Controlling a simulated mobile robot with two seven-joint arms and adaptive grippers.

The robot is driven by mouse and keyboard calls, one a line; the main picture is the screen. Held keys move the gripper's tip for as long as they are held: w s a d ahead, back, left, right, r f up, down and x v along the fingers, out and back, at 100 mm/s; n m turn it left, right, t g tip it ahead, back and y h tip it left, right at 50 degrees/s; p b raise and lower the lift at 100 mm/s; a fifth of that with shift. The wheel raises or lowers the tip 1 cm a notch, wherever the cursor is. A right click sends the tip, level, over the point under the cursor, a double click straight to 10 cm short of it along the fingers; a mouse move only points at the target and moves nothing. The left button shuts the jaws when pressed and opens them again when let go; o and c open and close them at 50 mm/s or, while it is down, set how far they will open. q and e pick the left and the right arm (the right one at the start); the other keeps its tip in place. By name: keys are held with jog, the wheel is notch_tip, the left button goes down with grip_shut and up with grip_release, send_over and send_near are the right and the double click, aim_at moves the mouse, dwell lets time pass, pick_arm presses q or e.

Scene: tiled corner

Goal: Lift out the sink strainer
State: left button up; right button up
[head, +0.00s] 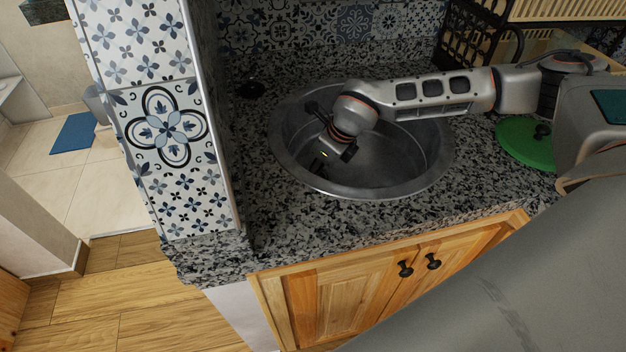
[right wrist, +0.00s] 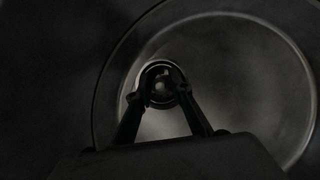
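The round metal sink (head: 425,165) is set in the granite counter. My right arm reaches into it from the right, with the right gripper (head: 318,163) pointing down inside the bowl. In the right wrist view, the right gripper (right wrist: 162,80) has its two fingertips apart, one on each side of the small round strainer (right wrist: 161,92) at the drain. The picture is dark, and I cannot tell whether the fingers touch it. In the head view the strainer is hidden or too dark to make out. My left gripper is not in view.
A green round lid (head: 520,143) with a dark knob lies right of the sink. A small black round object (head: 250,89) sits on the counter at the back left. A tiled wall edge (head: 165,130) stands left of the counter. A dark rack (head: 470,40) stands behind.

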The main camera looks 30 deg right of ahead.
jog(key=shift+r, duration=0.1)
grip_shut()
